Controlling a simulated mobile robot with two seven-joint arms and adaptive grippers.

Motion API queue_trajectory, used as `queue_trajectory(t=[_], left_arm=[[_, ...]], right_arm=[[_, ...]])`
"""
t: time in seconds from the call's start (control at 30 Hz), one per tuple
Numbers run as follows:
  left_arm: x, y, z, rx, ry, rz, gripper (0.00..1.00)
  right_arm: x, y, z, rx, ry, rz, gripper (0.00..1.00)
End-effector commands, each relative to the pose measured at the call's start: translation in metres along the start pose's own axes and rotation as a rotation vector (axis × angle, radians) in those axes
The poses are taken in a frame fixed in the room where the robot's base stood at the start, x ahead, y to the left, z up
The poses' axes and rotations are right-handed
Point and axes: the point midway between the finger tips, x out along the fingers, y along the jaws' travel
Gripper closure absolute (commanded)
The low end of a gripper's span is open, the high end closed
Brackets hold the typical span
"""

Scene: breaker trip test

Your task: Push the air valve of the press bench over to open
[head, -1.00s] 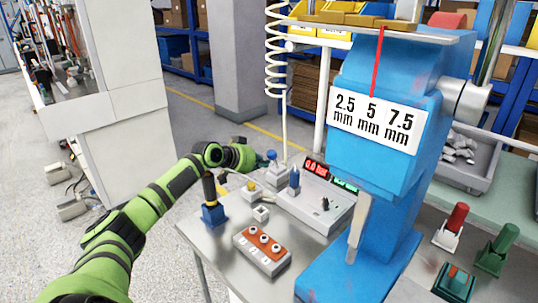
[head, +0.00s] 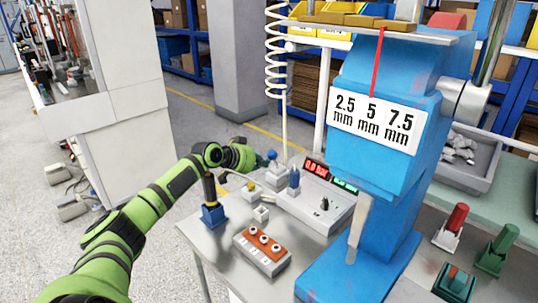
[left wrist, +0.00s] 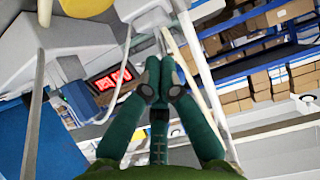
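The press bench (head: 212,262) has a grey metal top with a blue press (head: 378,105) on its right. At its back a small pale block with a blue knob (head: 272,155) stands by the foot of the coiled hose; I cannot tell for sure that this is the air valve or how its lever lies. My left gripper (head: 258,160) is just left of that knob; contact cannot be told. In the left wrist view its green fingers (left wrist: 160,68) are together at the tips, seemingly empty, below a pale block (left wrist: 142,10). My right gripper is out of view.
A control box (head: 312,205) with red and green displays stands right of the knob. A blue-based black handle (head: 212,205) and an orange-topped button box (head: 262,252) are nearer. The white coiled hose (head: 277,50) hangs behind. A grey pillar (head: 237,60) stands farther back.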

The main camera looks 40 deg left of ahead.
Motion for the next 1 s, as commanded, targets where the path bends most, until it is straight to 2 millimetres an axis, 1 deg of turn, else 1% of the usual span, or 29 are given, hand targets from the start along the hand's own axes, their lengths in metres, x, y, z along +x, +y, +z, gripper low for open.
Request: queue_trajectory(t=[0.87, 1.0], left_arm=[[0.026, 0.000, -0.022, -0.002, 0.003, 0.000, 1.00], [0.026, -0.001, -0.022, 0.000, 0.001, -0.001, 1.00]], right_arm=[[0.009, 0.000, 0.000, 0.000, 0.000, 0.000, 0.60], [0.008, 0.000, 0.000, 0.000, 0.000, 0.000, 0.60]])
